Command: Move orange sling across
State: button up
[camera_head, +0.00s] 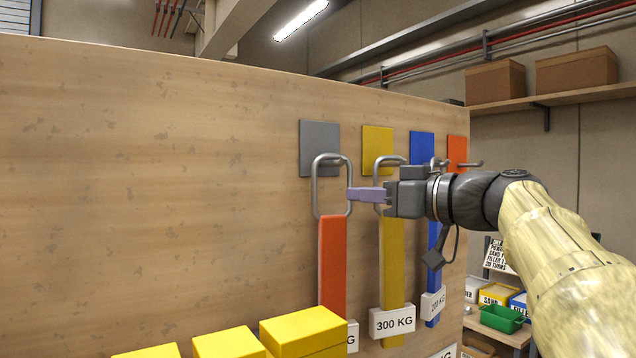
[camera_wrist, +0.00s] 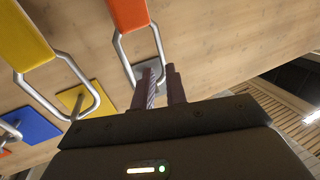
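The orange sling (camera_head: 332,265) hangs by its metal ring (camera_head: 315,190) at the grey plate (camera_head: 311,135) on the wooden board. In the wrist view, the sling (camera_wrist: 130,12) is at the top and its ring runs down towards my fingers. My gripper (camera_head: 367,194) comes from the right, its purple fingertips at the ring's right side. In the wrist view, my gripper (camera_wrist: 163,85) has a narrow gap between its fingers, with the ring's right bar close to that gap. I cannot tell whether they grip it.
A yellow sling (camera_head: 391,270) and a blue sling (camera_head: 434,265) hang to the right, the yellow one close behind my fingers. An orange plate (camera_head: 457,150) with a hook is at the far right of the board. Yellow blocks (camera_head: 305,330) stand below, in front of the board.

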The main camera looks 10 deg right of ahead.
aim_at(315, 209)
jog(key=p+x, duration=0.5)
jog(key=x, duration=0.5)
jog(key=shift+w+a+r, duration=0.1)
jog(key=shift+a, duration=0.05)
jog(key=shift+w+a, duration=0.15)
jog(key=shift+w, duration=0.05)
grip_shut()
